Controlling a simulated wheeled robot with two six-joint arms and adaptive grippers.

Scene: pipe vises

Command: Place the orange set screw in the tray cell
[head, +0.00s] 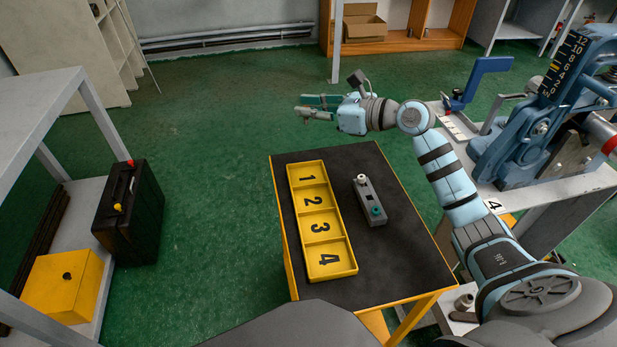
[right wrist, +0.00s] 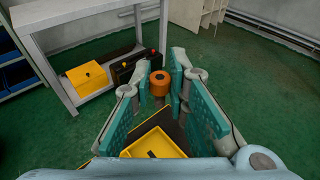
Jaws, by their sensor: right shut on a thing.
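My right gripper (head: 316,107) is in the air above the far end of the black-topped table and points left. In the right wrist view its two teal-padded fingers are shut on the orange set screw (right wrist: 159,84), near the fingertips. I cannot make out the screw in the head view. The yellow tray (head: 349,260) lies on the table, with cells numbered 1 to 4 from far to near. The cells look empty. A corner of the tray shows below the fingers in the right wrist view (right wrist: 170,142). My left gripper is not in view.
A grey block (head: 370,200) with a white knob and a green one sits right of the tray on the black table (head: 400,235). A large blue vise (head: 535,115) stands on a bench at the right. A black case (head: 128,213) stands left.

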